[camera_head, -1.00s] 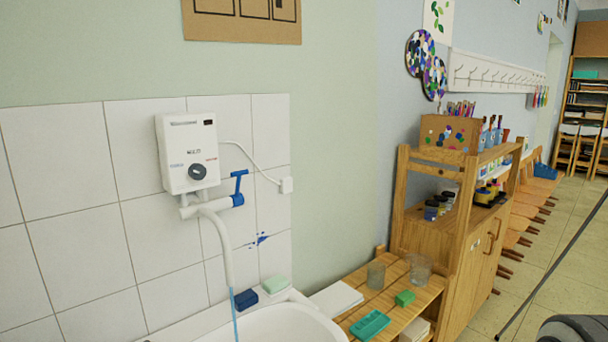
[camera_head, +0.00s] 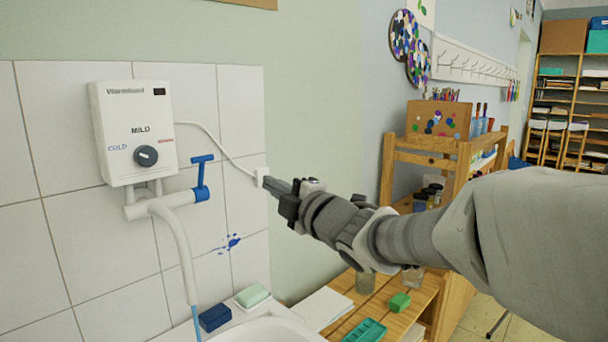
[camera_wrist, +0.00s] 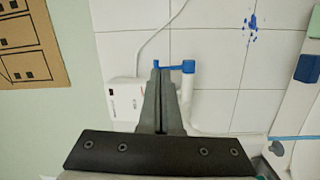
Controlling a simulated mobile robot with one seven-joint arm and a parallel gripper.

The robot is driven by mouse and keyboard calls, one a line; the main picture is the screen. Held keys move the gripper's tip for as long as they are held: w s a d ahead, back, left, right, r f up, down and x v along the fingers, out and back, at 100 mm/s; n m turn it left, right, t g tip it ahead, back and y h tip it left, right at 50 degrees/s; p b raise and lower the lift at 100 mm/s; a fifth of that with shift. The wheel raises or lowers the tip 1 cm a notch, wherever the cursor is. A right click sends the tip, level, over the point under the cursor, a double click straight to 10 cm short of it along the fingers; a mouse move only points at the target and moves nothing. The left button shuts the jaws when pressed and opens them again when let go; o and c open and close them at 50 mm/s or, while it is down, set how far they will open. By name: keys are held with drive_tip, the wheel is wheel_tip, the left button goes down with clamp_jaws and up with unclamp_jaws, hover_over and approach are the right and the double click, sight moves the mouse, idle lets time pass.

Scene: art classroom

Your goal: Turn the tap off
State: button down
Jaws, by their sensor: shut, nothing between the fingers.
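The tap is a white pipe under a white water heater (camera_head: 133,135), with a blue T-shaped lever (camera_head: 202,180) on its right end. A white spout hose (camera_head: 178,240) curves down from it, and a thin blue stream of water (camera_head: 195,322) runs from its end towards the basin (camera_head: 265,332). My gripper (camera_head: 268,184) is shut and empty, to the right of the lever in the head view, apart from it in the picture. In the wrist view the closed fingertips (camera_wrist: 161,72) overlap the left end of the blue lever (camera_wrist: 186,66); contact cannot be told.
Two soap bars, blue (camera_head: 214,318) and green (camera_head: 252,295), lie on the basin edge. A wooden shelf (camera_head: 385,295) with glasses stands to the right.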

drive_tip(key=a+n+g+y, duration=0.1)
drive_tip(key=a+n+y, duration=0.1)
drive_tip(key=a+n, duration=0.1)
drive_tip(key=y, duration=0.1)
approach(204, 160)
drive_tip(key=shift+n+g, duration=0.3)
drive_tip(key=x, duration=0.7)
drive_tip(key=shift+d+r+p, duration=0.15)
drive_tip(key=shift+p, duration=0.25)
